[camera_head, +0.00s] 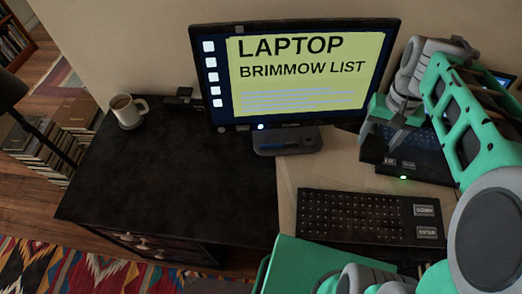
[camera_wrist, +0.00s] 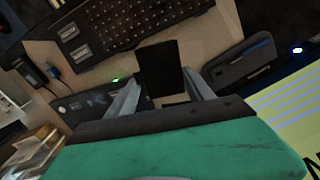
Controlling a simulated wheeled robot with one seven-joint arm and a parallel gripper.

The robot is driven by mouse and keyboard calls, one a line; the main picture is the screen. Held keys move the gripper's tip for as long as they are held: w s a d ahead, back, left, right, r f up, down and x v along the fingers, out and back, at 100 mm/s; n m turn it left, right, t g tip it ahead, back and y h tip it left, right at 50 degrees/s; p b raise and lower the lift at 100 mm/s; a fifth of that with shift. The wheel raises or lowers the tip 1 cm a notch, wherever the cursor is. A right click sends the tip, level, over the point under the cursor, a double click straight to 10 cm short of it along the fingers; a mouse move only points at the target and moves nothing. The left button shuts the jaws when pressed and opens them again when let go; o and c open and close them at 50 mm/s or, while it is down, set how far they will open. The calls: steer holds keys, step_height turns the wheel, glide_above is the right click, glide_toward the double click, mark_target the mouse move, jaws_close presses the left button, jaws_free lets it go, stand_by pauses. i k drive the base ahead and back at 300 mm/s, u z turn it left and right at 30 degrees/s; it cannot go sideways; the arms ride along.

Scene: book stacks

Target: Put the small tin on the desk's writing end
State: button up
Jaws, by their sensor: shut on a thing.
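My gripper (camera_head: 381,133) is over the right part of the desk, beside the monitor. In the wrist view its two grey fingers (camera_wrist: 163,88) are shut on a small dark box-shaped thing, which I take to be the small tin (camera_wrist: 163,62). In the head view the tin (camera_head: 372,149) is a dark block below the fingers. Its label and underside do not show, and I cannot tell whether it touches the surface below. The desk (camera_head: 175,165) has a wide bare black stretch at its left end and a pale part under the keyboard at right.
A monitor (camera_head: 300,75) stands at the back centre, with a dark base (camera_head: 287,141) in front. A keyboard (camera_head: 368,217) lies front right, and a dark device with a green light (camera_head: 420,170) is behind it. A mug (camera_head: 127,111) stands at the back left. Books (camera_head: 45,140) are stacked beyond the desk.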

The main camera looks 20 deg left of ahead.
mark_target(185, 174)
steer(key=z, duration=0.1)
steer(key=k, duration=1.55)
steer(key=u, duration=2.1)
steer(key=i, duration=1.5)
